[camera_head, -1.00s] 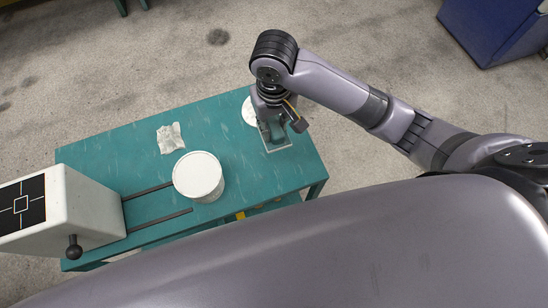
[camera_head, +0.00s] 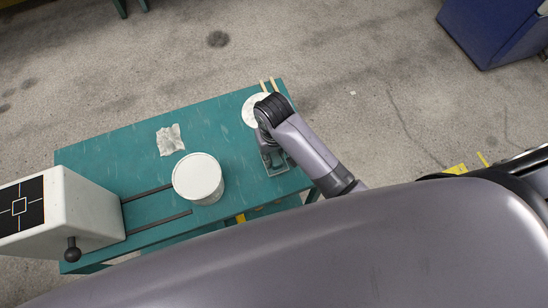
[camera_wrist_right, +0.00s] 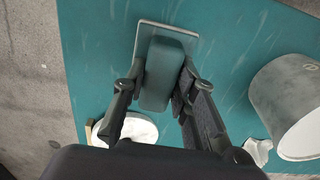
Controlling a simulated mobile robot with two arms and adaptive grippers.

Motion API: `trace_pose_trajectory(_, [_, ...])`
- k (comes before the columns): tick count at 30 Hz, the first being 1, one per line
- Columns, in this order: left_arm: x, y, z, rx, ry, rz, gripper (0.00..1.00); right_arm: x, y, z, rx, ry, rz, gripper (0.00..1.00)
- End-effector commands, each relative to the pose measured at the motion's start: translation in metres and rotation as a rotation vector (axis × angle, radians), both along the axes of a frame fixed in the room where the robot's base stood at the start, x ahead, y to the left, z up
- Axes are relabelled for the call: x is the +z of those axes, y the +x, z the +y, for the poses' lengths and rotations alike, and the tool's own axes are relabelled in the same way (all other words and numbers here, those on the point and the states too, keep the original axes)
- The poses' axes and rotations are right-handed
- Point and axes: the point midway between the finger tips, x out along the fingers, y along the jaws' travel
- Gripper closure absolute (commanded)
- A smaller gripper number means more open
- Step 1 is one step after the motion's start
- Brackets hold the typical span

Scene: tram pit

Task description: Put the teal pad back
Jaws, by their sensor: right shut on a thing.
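The teal pad (camera_wrist_right: 161,72) is a block with rounded edges. In the right wrist view it is between the fingers of my right gripper (camera_wrist_right: 154,88), which is shut on it. A flat grey square plate (camera_wrist_right: 188,39) lies at the pad's far end; I cannot tell whether the pad touches it. In the head view my right gripper (camera_head: 270,150) is over the right end of the teal table (camera_head: 110,155), by the plate (camera_head: 283,170), and my arm hides most of the pad. My left gripper is not in view.
A white bucket (camera_head: 198,176) stands mid-table, with a crumpled cloth (camera_head: 170,139) behind it. A white disc (camera_head: 250,106) with wooden sticks (camera_head: 267,85) lies behind my gripper. A white box with a dark panel (camera_head: 70,205) is at the left.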

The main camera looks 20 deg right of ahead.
Motion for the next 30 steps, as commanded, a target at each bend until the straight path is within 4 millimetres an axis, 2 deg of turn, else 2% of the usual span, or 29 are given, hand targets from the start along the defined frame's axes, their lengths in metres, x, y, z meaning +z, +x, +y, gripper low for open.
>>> trace_pose_trajectory(9, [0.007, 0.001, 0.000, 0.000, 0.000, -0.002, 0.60, -0.037, 0.000, 0.000, 0.000, -0.001, 0.001, 1.00])
trace_pose_trajectory(16, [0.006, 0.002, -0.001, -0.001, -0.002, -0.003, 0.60, -0.039, 0.000, 0.000, 0.000, 0.000, -0.001, 1.00])
trace_pose_trajectory(17, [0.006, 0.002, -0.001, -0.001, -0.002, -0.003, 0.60, -0.039, 0.000, 0.000, 0.000, 0.000, -0.001, 0.72])
trace_pose_trajectory(25, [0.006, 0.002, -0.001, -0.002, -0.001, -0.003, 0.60, -0.039, 0.000, 0.000, 0.000, 0.000, -0.001, 0.54])
trace_pose_trajectory(30, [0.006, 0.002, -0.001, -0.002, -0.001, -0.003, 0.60, -0.039, 0.000, 0.000, 0.000, 0.000, 0.000, 0.54])
